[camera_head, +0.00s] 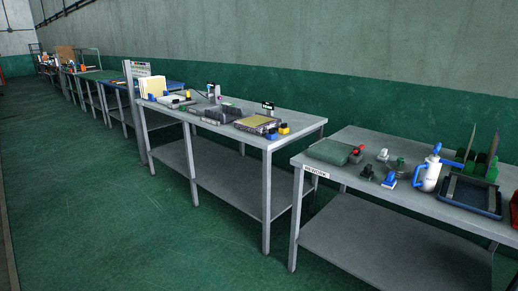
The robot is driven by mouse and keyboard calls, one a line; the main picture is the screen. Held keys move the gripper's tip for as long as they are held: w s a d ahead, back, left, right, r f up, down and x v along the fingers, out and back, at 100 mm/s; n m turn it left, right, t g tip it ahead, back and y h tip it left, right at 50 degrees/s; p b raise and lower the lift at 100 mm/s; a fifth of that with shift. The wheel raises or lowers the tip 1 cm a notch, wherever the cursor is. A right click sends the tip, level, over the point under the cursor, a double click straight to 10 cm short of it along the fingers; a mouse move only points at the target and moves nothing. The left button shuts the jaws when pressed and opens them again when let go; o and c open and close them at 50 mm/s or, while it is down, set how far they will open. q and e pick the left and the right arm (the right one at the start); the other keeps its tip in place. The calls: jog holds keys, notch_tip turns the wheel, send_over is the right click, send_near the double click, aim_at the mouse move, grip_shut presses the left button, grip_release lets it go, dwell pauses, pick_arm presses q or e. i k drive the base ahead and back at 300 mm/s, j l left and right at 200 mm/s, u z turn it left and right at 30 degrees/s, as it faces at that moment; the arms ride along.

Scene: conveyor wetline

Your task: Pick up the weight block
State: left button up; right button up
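I cannot tell which item is the weight block; the small items on the tables are too small to make out. Neither of my grippers shows in the head view.
Open green floor (120,220) lies at left.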

aim_at(272, 135)
jog(key=i+j, duration=0.15)
jog(key=i, duration=0.55)
jog(key=i+j, duration=0.2)
jog(key=i, duration=0.5)
